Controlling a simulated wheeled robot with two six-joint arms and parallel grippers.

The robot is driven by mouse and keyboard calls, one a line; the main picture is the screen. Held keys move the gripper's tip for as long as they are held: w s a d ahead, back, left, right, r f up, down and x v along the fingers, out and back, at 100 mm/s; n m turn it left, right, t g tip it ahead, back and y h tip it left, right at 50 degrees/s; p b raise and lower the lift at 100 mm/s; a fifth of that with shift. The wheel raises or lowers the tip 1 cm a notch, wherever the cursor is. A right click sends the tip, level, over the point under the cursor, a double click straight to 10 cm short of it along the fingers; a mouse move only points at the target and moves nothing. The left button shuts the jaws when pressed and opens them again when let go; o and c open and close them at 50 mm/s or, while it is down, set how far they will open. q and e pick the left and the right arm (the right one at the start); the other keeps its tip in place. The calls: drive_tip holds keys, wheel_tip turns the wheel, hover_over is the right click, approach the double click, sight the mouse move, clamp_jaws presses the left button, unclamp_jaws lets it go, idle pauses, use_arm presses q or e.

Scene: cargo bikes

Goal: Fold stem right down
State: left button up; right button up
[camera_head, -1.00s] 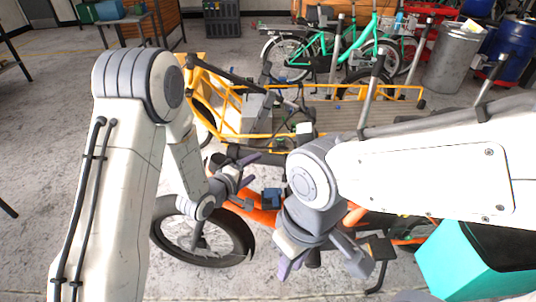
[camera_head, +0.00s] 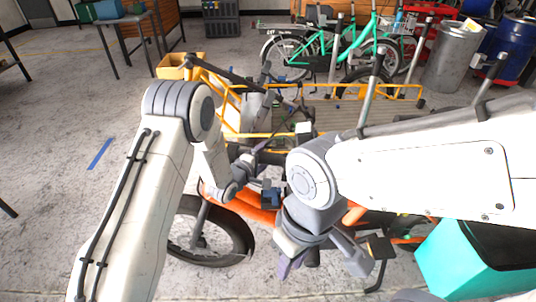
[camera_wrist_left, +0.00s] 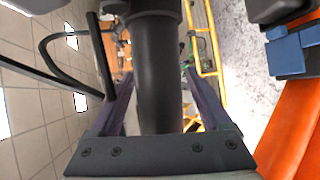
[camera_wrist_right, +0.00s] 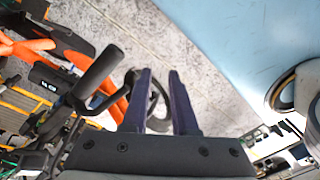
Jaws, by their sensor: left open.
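The stem (camera_wrist_left: 157,75) is a thick black tube that stands between the two fingers of my left gripper (camera_wrist_left: 157,110) in the left wrist view. The fingers are apart, one on each side of it; I cannot tell whether they touch it. In the head view my left gripper (camera_head: 262,160) is over the front of the orange bike (camera_head: 245,208), and the stem is hard to make out there. My right gripper (camera_wrist_right: 162,85) is open with a narrow gap and nothing between its fingers. In the head view it (camera_head: 289,266) hangs low over the bike, nearer to me.
A blue block (camera_head: 271,195) sits on the orange frame beside my left gripper. A black grip (camera_wrist_right: 100,70) is left of my right gripper. A turquoise box (camera_head: 455,265) stands at right. A yellow-railed cargo bike (camera_head: 225,110) stands behind.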

use_arm(q)
clamp_jaws()
drive_tip(key=shift+d, duration=0.15)
drive_tip(key=shift+w+r, duration=0.1)
drive_tip(key=shift+r, duration=0.15)
use_arm(e)
drive_tip(key=shift+w+a+f, duration=0.1)
drive_tip(key=shift+a, duration=0.35)
drive_tip(key=shift+a, duration=0.1)
